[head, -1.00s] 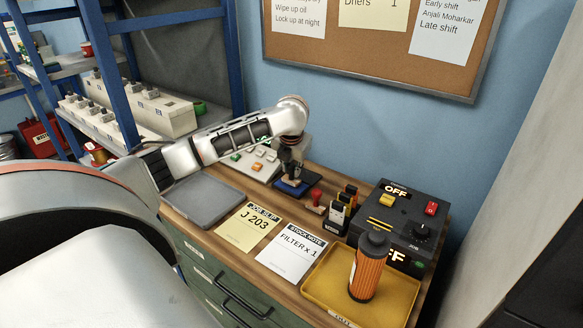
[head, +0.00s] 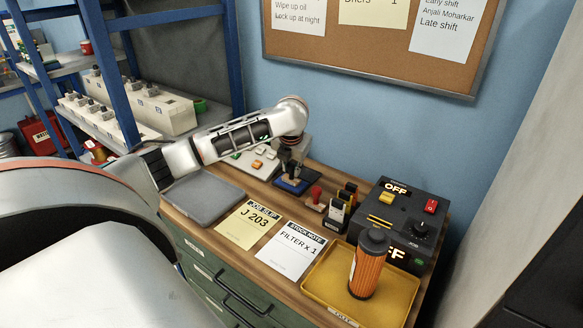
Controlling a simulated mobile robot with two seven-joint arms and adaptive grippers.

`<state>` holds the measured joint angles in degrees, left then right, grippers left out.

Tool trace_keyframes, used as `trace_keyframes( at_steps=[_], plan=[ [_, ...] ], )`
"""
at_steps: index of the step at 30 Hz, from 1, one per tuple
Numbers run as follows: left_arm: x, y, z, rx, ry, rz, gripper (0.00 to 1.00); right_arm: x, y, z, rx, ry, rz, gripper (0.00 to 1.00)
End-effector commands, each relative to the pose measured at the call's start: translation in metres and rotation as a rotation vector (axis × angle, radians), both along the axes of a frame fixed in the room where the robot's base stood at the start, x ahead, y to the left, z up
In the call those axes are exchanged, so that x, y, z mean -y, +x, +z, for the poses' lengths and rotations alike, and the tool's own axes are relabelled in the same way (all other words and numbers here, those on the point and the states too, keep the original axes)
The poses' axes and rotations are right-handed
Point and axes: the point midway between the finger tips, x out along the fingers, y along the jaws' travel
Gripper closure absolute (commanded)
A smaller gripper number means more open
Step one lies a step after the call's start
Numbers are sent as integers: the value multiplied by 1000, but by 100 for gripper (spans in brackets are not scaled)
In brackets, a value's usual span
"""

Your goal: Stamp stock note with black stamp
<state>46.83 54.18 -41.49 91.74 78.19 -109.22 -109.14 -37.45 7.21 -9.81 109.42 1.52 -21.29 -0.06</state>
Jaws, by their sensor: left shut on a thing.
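The stock note (head: 288,258) is a white sheet reading FILTER x 1, flat on the wooden bench with no stamp mark that I can make out. My left gripper (head: 289,166) points down over a blue ink pad (head: 279,184) at the back of the bench. It is shut on a small dark thing, seemingly the black stamp (head: 290,177), mostly hidden by the fingers. I cannot tell whether the stamp touches the pad. A red-handled stamp (head: 316,194) stands just right of the pad. My right gripper is not in view.
A yellow job slip (head: 247,226) lies left of the note, beside a grey tray (head: 203,198). A yellow tray (head: 323,292) with an orange filter (head: 367,270) stands to the right. A dark control box (head: 398,222) and small upright holders (head: 337,215) stand behind it.

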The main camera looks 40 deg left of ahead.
Motion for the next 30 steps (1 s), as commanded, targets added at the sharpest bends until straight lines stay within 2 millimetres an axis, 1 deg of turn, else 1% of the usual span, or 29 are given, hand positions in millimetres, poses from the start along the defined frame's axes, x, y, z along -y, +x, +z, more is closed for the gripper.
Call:
trace_keyframes(
  at_steps=[8, 22, 30],
  plan=[
    [1, -1, -1, -4, 0, -1, 94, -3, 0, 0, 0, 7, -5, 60],
    [0, 0, 33, -1, 0, -1, 94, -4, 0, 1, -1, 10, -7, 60],
    [0, 0, 53, 0, 0, 0, 94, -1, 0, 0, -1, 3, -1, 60]
  ],
)
